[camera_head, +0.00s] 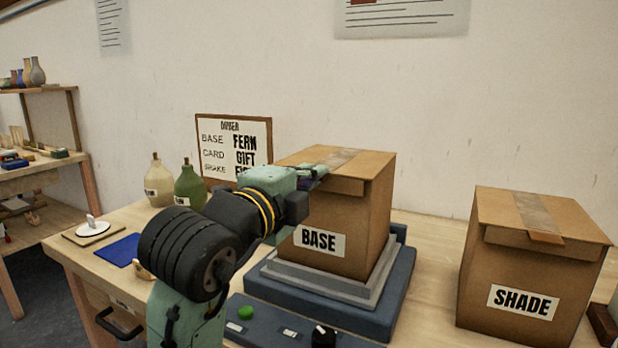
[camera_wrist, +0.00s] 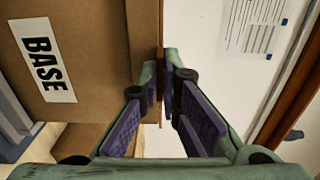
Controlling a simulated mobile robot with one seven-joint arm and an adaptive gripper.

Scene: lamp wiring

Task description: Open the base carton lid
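The base carton (camera_head: 345,220), a brown box labelled BASE, stands on a stepped grey-and-blue stand. Its lid (camera_head: 360,162) lies flat and closed, with tape along the top. In the wrist view the carton (camera_wrist: 85,30) fills the left side, turned sideways. My gripper (camera_head: 318,172) is at the lid's front left edge. In the wrist view my gripper's (camera_wrist: 161,75) fingers with purple pads converge on a thin brown strip of the lid's edge, one on each side. They look closed on it. The exact contact is partly hidden by the fingertips.
A SHADE carton (camera_head: 530,270) stands to the right. A sign board (camera_head: 233,150) and two bottles (camera_head: 189,185) are behind my arm. A blue panel (camera_head: 290,328) with a green button lies in front of the carton. Table between the cartons is clear.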

